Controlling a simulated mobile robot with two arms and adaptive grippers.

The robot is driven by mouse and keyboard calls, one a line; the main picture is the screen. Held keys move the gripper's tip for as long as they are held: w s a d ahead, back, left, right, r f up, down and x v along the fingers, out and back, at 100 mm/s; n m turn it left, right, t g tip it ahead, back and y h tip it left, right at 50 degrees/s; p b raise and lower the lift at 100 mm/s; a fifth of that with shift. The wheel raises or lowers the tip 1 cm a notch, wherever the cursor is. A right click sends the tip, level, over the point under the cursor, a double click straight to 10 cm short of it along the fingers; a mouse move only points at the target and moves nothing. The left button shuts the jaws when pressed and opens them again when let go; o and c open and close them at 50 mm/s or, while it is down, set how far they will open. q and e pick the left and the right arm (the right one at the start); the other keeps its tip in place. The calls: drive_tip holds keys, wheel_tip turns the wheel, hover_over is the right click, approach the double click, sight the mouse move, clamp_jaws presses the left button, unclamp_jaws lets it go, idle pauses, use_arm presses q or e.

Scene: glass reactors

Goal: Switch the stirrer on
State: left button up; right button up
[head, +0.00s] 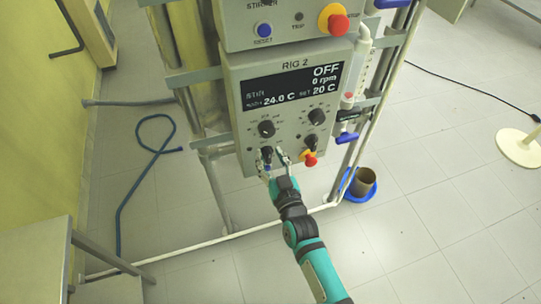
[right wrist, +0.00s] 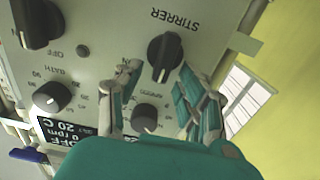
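The Rig 2 control panel (head: 236,100) faces me; its display (head: 291,86) reads OFF, 0 rpm, 24.0 C and set 20 C. The black stirrer switch knob (head: 267,153) is low on the panel; in the right wrist view the knob (right wrist: 163,57) is by the STIRRER label, which appears upside down. My right gripper (head: 273,161) is open at the panel's lower edge. In the right wrist view its two fingers (right wrist: 157,82) are apart, one on each side of the knob; I cannot tell whether they touch it. My left gripper is not in view.
A red stop button (head: 310,159) is close to the right. Another black knob (right wrist: 38,22) shows in the wrist view. Frame rails surround the panel; a blue tray with a pot (head: 363,181) is on the floor.

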clamp_jaws()
idle(0.3)
drive_tip(key=shift+m, duration=0.3)
drive_tip(key=m, duration=0.2)
drive_tip(key=d+m, duration=0.1)
drive_tip(key=m, duration=0.2)
drive_tip(key=shift+w+f, duration=0.15)
drive_tip(key=shift+w, duration=0.05)
drive_tip(key=m, duration=0.4)
drive_tip(key=m+b, duration=0.1)
drive_tip(key=m, duration=0.1)
drive_tip(key=shift+w+d+f, duration=0.1)
drive_tip(key=shift+d+f, duration=0.2)
drive_tip(key=shift+f, duration=0.05)
drive_tip(key=shift+m, duration=0.3)
unclamp_jaws()
